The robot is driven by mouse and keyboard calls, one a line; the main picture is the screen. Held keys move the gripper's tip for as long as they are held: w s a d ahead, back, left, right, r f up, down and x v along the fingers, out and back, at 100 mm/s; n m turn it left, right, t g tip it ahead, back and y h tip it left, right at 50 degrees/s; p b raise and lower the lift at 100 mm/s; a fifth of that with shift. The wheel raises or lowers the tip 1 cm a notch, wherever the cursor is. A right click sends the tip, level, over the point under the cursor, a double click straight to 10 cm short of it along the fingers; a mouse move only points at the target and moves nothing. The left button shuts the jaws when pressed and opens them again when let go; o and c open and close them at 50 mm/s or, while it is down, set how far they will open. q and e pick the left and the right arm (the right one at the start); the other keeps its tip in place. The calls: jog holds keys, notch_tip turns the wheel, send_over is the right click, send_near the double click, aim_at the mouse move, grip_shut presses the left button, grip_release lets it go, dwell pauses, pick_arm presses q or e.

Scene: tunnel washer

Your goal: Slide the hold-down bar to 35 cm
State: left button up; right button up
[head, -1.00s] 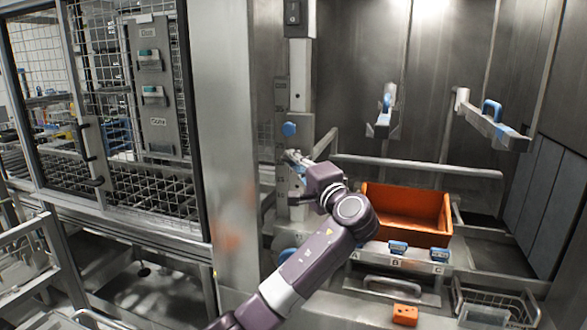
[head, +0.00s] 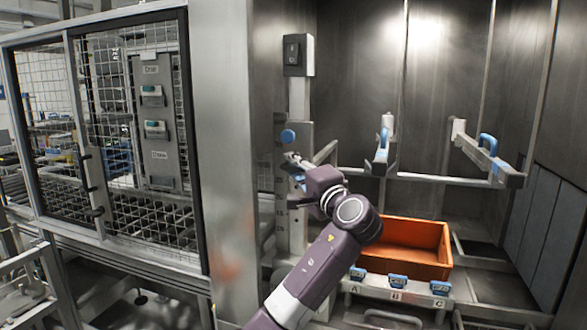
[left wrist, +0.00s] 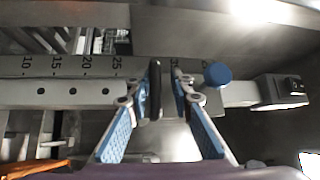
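The hold-down bar (head: 430,179) is the grey horizontal bar across the washing bay in the head view. Its left end meets an upright post with a scale (head: 282,205) and a blue knob (head: 288,136). My left gripper (head: 294,160) is at the post, just below the knob. In the left wrist view, the blue-padded fingers (left wrist: 158,95) are on either side of a black handle (left wrist: 155,88), held between them. The scale (left wrist: 75,66) shows 10, 15, 20 and 25; higher marks are partly hidden by the fingers. The exact setting cannot be read. The knob also shows in the left wrist view (left wrist: 217,75).
An orange crate (head: 410,265) sits below the bar, behind a ledge with blue clips labelled A, B and C (head: 397,281). Two blue-handled arms (head: 487,145) project above the bar. A mesh cage (head: 125,140) stands left. A switch box (head: 298,55) is above the knob.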

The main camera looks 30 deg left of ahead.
pick_arm(q)
jog(key=shift+d+r, duration=0.1)
jog(key=shift+s+d, duration=0.2)
jog(key=shift+d, duration=0.1)
jog(key=v, duration=1.1)
jog(key=shift+f, duration=0.25)
